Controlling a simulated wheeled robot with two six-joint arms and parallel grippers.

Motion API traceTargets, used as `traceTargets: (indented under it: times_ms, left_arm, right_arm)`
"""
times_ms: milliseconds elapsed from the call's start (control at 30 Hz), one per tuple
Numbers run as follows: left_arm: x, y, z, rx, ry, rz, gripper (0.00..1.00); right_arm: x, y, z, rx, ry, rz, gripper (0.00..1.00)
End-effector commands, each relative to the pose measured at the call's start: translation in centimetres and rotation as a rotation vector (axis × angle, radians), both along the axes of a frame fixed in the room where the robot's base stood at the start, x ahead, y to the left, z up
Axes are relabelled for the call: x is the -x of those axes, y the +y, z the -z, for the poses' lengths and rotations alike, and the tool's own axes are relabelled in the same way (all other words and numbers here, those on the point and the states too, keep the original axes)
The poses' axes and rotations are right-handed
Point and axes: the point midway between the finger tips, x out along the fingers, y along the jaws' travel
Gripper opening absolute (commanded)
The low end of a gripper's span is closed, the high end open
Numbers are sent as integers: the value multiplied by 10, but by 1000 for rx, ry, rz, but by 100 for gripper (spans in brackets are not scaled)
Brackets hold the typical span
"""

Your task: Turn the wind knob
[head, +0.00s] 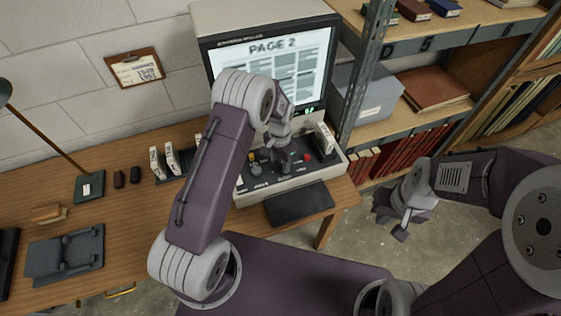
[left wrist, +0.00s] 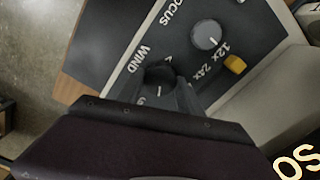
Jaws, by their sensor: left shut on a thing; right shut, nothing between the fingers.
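The wind knob (left wrist: 160,74) is a dark round knob on the reader's black control panel, beside the printed word WIND in the left wrist view. My left gripper (left wrist: 160,92) has its fingers on either side of this knob and is shut on it. In the head view my left gripper (head: 283,158) reaches down to the panel and hides most of the knob. The microfilm reader (head: 268,28) has a lit screen (head: 275,65) reading PAGE 2. My right gripper (head: 400,222) is shut and empty, out over the floor to the right of the desk.
A grey focus knob (left wrist: 207,34) and a yellow switch (left wrist: 234,64) sit close to the wind knob. A red button (head: 307,157) is on the panel's right. White boxes (head: 172,160) stand left of the reader. Metal shelving (head: 366,70) rises close on its right.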

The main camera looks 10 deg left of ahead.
Motion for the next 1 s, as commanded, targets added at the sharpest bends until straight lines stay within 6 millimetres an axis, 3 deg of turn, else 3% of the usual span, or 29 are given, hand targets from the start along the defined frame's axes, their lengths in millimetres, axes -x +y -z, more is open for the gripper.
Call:
traceTargets:
  times_ms: [667,700,733,1000]
  left_arm:
    - [-1,1,-1,-1,-2,50,3]
    - [-1,1,-1,-1,-2,50,54]
    - [-1,1,-1,-1,-2,50,62]
    - [0,0,-1,0,-1,50,65]
  right_arm:
    - [0,0,-1,0,0,0,0]
    - [0,0,-1,0,0,0,0]
    - [0,0,-1,0,0,0,0]
    - [0,0,0,0,0,0,0]
